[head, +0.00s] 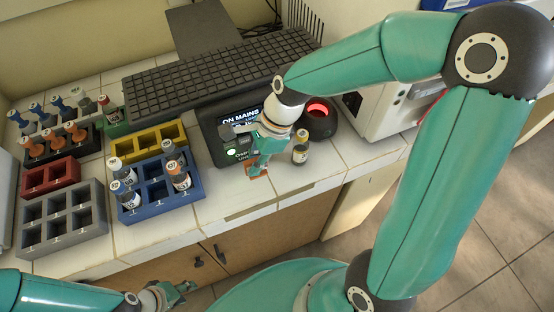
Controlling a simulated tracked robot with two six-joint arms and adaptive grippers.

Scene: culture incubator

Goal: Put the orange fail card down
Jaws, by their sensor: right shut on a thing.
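My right gripper (257,167) is over the white tiled counter, in front of the dark device with a lit screen (236,121). It is shut on a small orange piece, which I take to be the orange fail card (263,163). The fingers hide most of it, and I cannot tell whether it touches the counter. My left gripper (184,291) is low at the bottom of the view, in front of the cabinet and away from the counter objects. Its fingers look apart and empty.
A vial (300,149) stands just right of my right gripper. A blue rack (190,198) with several vials, a yellow rack (176,130), a red rack (37,188) and a grey rack (88,237) stand to the left. A keyboard (205,75) lies behind. A glowing red-ringed device (318,114) stands at right.

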